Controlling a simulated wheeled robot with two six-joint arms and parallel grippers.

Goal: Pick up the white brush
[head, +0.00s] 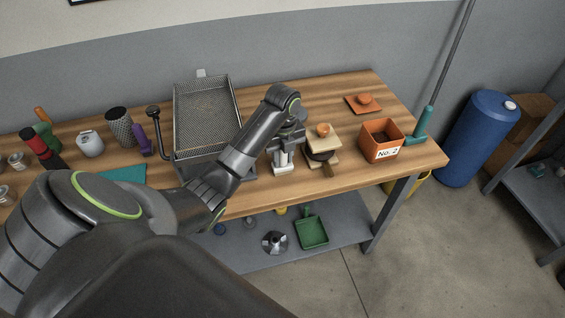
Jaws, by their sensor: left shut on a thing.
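The white brush (284,168) is at the front part of the wooden table, right of the wire-mesh tray. My left gripper (286,148) points down from above and is shut on the brush's upper part. The gripper and wrist hide the top of the brush. I cannot tell whether its lower end touches the tabletop. My right gripper is not in view.
A wooden piece with a round knob (322,150) stands close right of the brush. Beyond it are an orange box marked No. 2 (380,146) and an orange lid (363,104). The mesh tray (207,106) is on the left. The table's front right is clear.

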